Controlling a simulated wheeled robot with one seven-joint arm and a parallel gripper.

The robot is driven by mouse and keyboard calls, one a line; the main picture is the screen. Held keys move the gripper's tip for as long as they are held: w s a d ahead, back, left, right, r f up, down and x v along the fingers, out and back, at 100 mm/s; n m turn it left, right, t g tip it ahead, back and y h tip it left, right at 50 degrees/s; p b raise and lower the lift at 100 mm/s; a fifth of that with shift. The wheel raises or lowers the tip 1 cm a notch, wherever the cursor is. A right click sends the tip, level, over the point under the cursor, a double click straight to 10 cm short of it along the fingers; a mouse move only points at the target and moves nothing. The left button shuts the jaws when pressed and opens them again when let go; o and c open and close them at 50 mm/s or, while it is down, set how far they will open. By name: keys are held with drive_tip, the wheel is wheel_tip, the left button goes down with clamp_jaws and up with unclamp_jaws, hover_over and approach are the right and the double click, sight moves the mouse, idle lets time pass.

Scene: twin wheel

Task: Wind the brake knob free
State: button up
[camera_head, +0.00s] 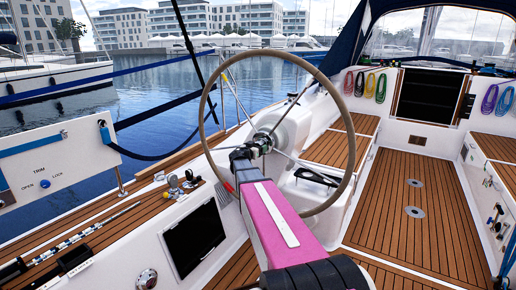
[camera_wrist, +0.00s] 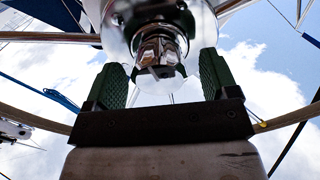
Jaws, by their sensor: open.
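The big steering wheel (camera_head: 203,128) stands upright in front of me, its hub (camera_head: 283,128) on a white pedestal. My pink arm reaches to the hub, and my gripper (camera_head: 250,148) is at its near side, hiding most of the knob in the head view. In the wrist view a shiny chrome knob (camera_wrist: 157,48) sticks out of the hub. My gripper (camera_wrist: 163,72) is open there, one green ribbed finger on each side of the knob. A gap shows between each finger and the knob, so they look apart from it.
A white panel marked TRIM (camera_head: 60,165) stands at the left. A dark screen (camera_head: 194,238) and small metal fittings (camera_head: 180,186) lie left of my arm. Coloured rope coils (camera_head: 370,85) hang on the far bulkhead. The wooden cockpit floor (camera_head: 420,215) at right is clear.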

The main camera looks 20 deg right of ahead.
drive_tip(key=shift+w+d, duration=0.2)
drive_tip(key=shift+d, duration=0.15)
drive_tip(key=shift+c, duration=0.3)
drive_tip(key=c, duration=0.9)
drive_tip(key=shift+o, duration=0.2)
